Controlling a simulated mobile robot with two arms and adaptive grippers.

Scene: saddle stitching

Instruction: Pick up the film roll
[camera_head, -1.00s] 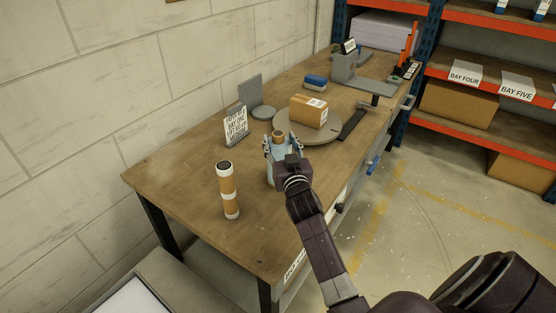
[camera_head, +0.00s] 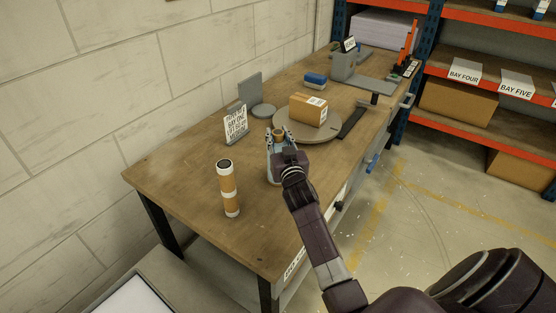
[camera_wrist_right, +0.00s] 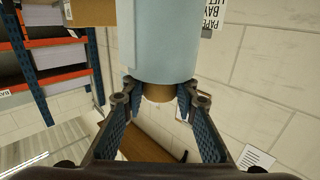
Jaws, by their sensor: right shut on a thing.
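The film roll (camera_head: 271,168) is a pale blue upright cylinder with a brown core end. It stands near the middle of the workbench, partly hidden by my right gripper (camera_head: 282,137). The wrist view shows the blue film roll (camera_wrist_right: 158,40) large, with its brown core (camera_wrist_right: 158,93) jutting out between the fingers. My right gripper (camera_wrist_right: 158,88) is shut on the roll, with a finger on either side near the core end. I cannot tell any gap between the roll and the bench. My left gripper is not in view.
A brown-and-white cylinder (camera_head: 228,188) stands left of the roll. A sign (camera_head: 236,125), a turntable (camera_head: 290,133) with a cardboard box (camera_head: 308,110), and a blue item (camera_head: 315,80) lie behind. The bench's near left surface (camera_head: 180,180) is clear.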

